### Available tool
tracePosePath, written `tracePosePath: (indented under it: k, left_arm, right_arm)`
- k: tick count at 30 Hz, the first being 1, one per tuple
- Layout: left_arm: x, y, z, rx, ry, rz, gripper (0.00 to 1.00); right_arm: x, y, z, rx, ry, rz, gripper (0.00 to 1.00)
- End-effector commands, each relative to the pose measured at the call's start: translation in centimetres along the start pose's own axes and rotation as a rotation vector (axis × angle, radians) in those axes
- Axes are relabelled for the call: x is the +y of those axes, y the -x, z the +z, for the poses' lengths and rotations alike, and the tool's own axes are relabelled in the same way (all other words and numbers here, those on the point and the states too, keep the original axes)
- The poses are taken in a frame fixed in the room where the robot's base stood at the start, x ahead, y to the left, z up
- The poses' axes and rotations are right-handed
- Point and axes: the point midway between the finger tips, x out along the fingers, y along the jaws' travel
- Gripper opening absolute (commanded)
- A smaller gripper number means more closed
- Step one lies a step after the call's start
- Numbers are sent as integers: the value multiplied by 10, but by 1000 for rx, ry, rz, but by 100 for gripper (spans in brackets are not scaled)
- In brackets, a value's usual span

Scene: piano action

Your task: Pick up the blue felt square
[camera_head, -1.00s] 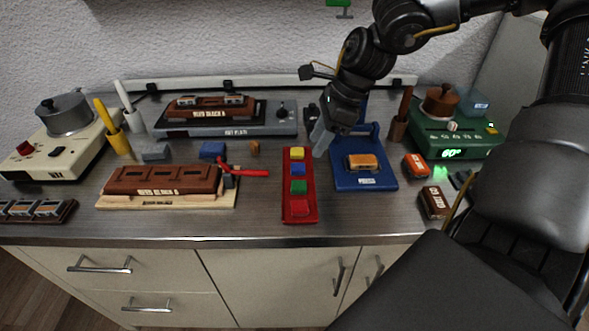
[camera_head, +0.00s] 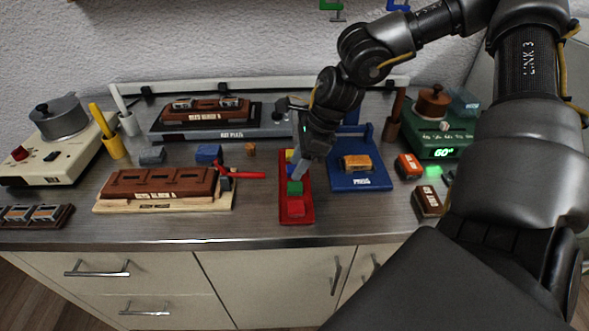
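The red tray (camera_head: 284,214) holds a row of coloured felt squares. The blue felt square (camera_head: 290,170) lies between the yellow square (camera_head: 290,155) and the green square (camera_head: 295,187), partly hidden by my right gripper. The red square (camera_head: 296,208) is at the near end. My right gripper (camera_head: 300,172) points down over the tray, its tips at the right side of the blue square. I cannot tell whether they touch it, or whether the fingers are open or shut. My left gripper is not in view.
The blue press (camera_head: 372,182) stands right of the tray. A red-handled tool (camera_head: 240,174) and a brown rack on a wooden base (camera_head: 160,187) lie to the left. A grey hot plate (camera_head: 185,131) is behind. Bare bench lies in front.

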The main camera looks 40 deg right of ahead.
Motion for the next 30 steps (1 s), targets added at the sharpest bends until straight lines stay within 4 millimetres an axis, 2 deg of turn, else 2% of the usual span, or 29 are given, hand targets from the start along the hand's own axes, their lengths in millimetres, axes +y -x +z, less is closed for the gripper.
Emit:
tracePosePath:
  k: [2,9,10,20,23,30]
  left_arm:
    - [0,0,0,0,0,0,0]
    - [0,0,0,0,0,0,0]
    - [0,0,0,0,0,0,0]
    - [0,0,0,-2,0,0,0]
    - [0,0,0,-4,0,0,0]
    - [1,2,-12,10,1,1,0]
  right_arm:
    - [0,0,0,0,0,0,40]
    - [0,0,0,0,0,0,9]
    - [0,0,0,0,0,0,7]
    - [-1,5,2,-1,1,-3,7]
    - [-1,17,8,-3,2,-5,7]
    - [-1,61,26,-2,3,-5,7]
